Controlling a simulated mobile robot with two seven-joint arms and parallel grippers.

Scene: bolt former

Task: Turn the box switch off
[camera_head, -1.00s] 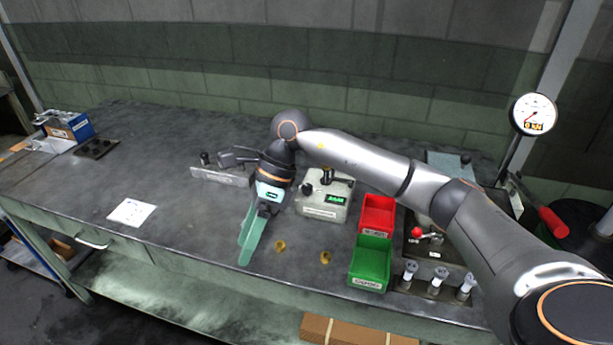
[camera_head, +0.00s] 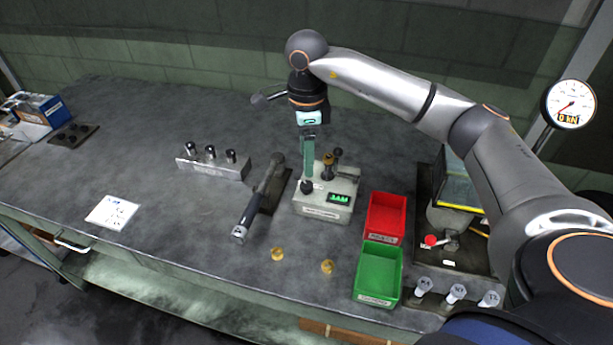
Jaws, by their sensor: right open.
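The box (camera_head: 325,212) is a pale grey unit on the bench with a lit green display (camera_head: 339,197) on its front. A round black knob (camera_head: 307,186) sits at its front left. A brass piece and a small dark lever (camera_head: 338,155) stand on its top. I cannot tell which of these parts is the switch. My right gripper (camera_head: 308,172) points down at the box's left side, just above and behind the black knob. Its green fingers are seen edge-on and hold nothing visible. I cannot tell whether they touch the box. My left gripper is out of view.
A long dark-handled tool (camera_head: 258,205) lies left of the box. Red (camera_head: 386,217) and green (camera_head: 379,271) bins are at right, beside a press with a red-knobbed lever (camera_head: 430,240). Two brass pieces (camera_head: 277,254) lie in front.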

